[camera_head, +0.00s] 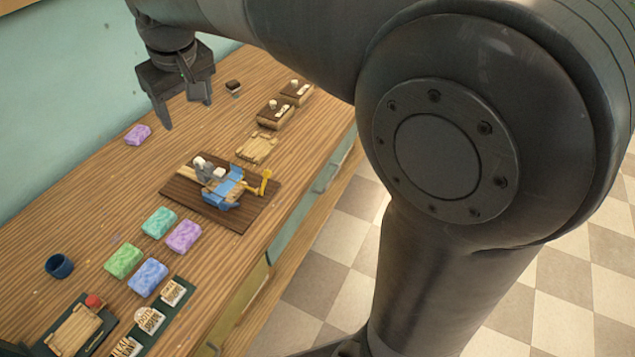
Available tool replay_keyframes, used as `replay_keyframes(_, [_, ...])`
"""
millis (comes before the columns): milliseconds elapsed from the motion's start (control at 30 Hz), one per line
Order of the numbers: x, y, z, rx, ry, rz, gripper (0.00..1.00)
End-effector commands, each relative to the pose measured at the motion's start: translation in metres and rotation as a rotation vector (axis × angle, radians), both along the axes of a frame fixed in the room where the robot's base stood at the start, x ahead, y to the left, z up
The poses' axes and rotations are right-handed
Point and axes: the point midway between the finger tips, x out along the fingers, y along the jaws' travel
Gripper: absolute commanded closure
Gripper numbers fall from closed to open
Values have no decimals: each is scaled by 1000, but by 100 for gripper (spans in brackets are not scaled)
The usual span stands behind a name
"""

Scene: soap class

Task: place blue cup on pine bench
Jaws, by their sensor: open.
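The blue cup (59,266) is a small dark blue cup near the left edge of the picture. It stands on the long wooden bench (80,215), on bare wood, and its opening faces up. My gripper (184,108) is at the upper left, over the far part of the bench. Its two fingers point down and are apart, with nothing seen between them. It is well away from the cup. My arm crosses the top and right of the picture and hides part of the bench's far end.
Several coloured soap bars (148,277) lie right of the cup; a purple one (138,134) lies near my gripper. A dark board (240,213) with tools is mid-bench. A tray (75,330) with a red item is near the front. Wooden boxes (276,112) stand along the right edge.

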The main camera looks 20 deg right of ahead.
Motion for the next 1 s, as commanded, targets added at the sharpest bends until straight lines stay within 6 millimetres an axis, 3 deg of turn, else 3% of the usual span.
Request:
replay_keyframes(33, [-13,-24,4,9,-17,-41,33])
replay_keyframes(200, [-55,-86,4,34,-60,-166,33])
replay_keyframes(500, [-142,-169,-24,73,-143,-383,33])
replay_keyframes(733, [-192,-200,-54,91,-190,-505,33])
replay_keyframes(1000, [-206,-208,-66,96,-205,-543,33])
